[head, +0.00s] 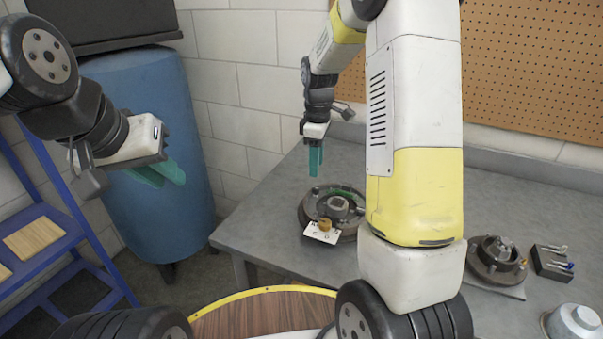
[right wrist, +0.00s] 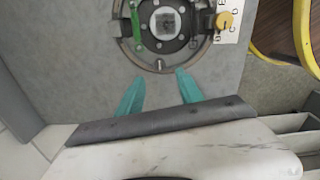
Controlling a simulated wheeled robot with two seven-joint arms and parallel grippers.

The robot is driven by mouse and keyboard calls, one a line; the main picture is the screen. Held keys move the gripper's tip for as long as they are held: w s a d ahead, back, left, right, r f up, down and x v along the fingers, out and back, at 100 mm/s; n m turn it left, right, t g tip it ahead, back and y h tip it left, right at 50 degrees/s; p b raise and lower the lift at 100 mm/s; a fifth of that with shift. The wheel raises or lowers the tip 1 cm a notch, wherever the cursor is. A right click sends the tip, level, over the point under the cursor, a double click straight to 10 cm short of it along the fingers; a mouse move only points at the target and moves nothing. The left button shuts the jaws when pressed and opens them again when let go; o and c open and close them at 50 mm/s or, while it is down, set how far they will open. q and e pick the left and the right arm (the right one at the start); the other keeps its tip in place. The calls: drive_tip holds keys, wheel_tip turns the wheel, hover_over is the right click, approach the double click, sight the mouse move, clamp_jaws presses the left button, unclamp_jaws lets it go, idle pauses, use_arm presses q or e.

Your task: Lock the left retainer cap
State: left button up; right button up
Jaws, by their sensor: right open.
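A round brake assembly (head: 309,207) lies on the grey bench, with a grey hub in its middle and a green bar on its far side. In the right wrist view the assembly (right wrist: 162,62) is at the top, partly cut off, with the green bar (right wrist: 136,25) left of the hub. A yellow knob (right wrist: 225,20) sits at its side, by a white lettered card (right wrist: 231,33). I cannot tell which small part is the left retainer cap. My right gripper (head: 315,165) is open and empty above the assembly; its teal fingers (right wrist: 159,92) are apart. My left gripper (head: 168,182) is open and empty, off the bench.
A second round assembly (head: 478,262), a dark block with pins (head: 553,263) and a grey domed container (head: 575,322) are at the bench's right. A blue barrel (head: 150,95) and blue shelf rack (head: 50,235) stand left. A yellow-rimmed wooden round top (head: 265,312) is in front.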

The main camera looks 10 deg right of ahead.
sight(315, 188)
wheel_tip(315, 188, down, 8)
drive_tip(key=shift+r, duration=0.15)
idle(0.3)
clamp_jaws()
